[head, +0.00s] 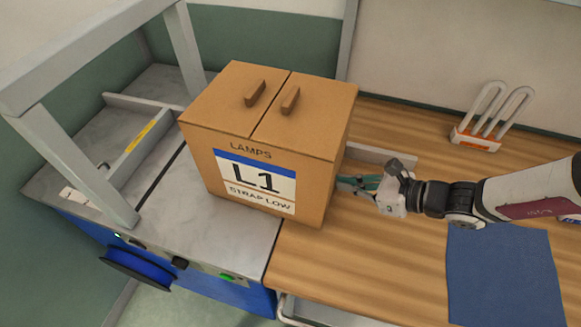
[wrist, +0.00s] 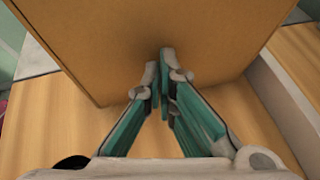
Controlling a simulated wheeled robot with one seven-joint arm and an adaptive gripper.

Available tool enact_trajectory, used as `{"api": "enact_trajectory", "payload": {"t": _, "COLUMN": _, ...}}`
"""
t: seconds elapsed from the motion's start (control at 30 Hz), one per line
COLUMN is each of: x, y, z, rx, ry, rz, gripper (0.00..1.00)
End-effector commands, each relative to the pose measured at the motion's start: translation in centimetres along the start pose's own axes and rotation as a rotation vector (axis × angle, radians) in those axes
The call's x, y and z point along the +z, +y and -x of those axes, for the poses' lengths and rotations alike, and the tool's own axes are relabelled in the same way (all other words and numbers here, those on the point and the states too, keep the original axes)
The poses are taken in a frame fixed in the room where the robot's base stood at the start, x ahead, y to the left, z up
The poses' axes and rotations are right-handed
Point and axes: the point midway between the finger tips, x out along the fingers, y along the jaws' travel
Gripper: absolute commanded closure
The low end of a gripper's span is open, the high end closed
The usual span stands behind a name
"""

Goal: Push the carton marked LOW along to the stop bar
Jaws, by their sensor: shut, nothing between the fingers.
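The carton (head: 255,130) is a brown box labelled LAMPS, L1 and STRAP LOW. It stands upright, its left part over the grey machine top and its right part over the wooden bench. Two brown handles show on its top. My gripper (head: 342,184) is shut and empty at the carton's right face. In the wrist view its fingertips (wrist: 160,68) lie against or just short of the carton's face (wrist: 150,35); I cannot tell contact for sure. A grey bar with a yellow strip (head: 143,140), seemingly the stop bar, stands left of the carton, with clear machine top between.
The machine's grey frame (head: 75,160) arches over its left side. A grey rail (head: 378,154) runs behind my gripper and also shows in the wrist view (wrist: 285,115). A white looped rack (head: 490,115) and a blue mat (head: 503,275) lie on the bench to the right.

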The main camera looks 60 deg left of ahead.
Motion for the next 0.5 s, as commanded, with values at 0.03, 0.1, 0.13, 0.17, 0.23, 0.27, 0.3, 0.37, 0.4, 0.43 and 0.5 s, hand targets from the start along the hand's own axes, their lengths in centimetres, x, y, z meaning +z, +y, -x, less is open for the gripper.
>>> {"api": "enact_trajectory", "payload": {"t": 0.03, "x": 0.3, "y": 0.2, "z": -0.4, "rx": 0.003, "ry": -0.001, "rz": 0.000, "gripper": 1.00}}
{"api": "enact_trajectory", "payload": {"t": 0.1, "x": 0.4, "y": 0.3, "z": -0.8, "rx": 0.002, "ry": 0.000, "rz": -0.001, "gripper": 1.00}}
{"api": "enact_trajectory", "payload": {"t": 0.13, "x": 0.5, "y": 0.4, "z": -0.9, "rx": 0.002, "ry": 0.000, "rz": -0.001, "gripper": 1.00}}
{"api": "enact_trajectory", "payload": {"t": 0.17, "x": 0.6, "y": 0.4, "z": -1.1, "rx": 0.002, "ry": 0.000, "rz": -0.002, "gripper": 1.00}}
{"api": "enact_trajectory", "payload": {"t": 0.23, "x": 0.8, "y": 0.5, "z": -1.4, "rx": 0.002, "ry": -0.001, "rz": -0.002, "gripper": 1.00}}
{"api": "enact_trajectory", "payload": {"t": 0.27, "x": 0.9, "y": 0.6, "z": -1.6, "rx": 0.002, "ry": -0.001, "rz": -0.002, "gripper": 1.00}}
{"api": "enact_trajectory", "payload": {"t": 0.3, "x": 1.0, "y": 0.6, "z": -1.8, "rx": 0.002, "ry": -0.001, "rz": -0.001, "gripper": 1.00}}
{"api": "enact_trajectory", "payload": {"t": 0.37, "x": 1.2, "y": 0.7, "z": -2.2, "rx": 0.002, "ry": -0.001, "rz": 0.000, "gripper": 1.00}}
{"api": "enact_trajectory", "payload": {"t": 0.4, "x": 1.3, "y": 0.8, "z": -2.4, "rx": 0.002, "ry": -0.001, "rz": 0.000, "gripper": 1.00}}
{"api": "enact_trajectory", "payload": {"t": 0.43, "x": 1.4, "y": 0.8, "z": -2.6, "rx": 0.002, "ry": -0.001, "rz": 0.000, "gripper": 1.00}}
{"api": "enact_trajectory", "payload": {"t": 0.5, "x": 1.5, "y": 1.0, "z": -3.0, "rx": 0.002, "ry": 0.000, "rz": -0.001, "gripper": 1.00}}
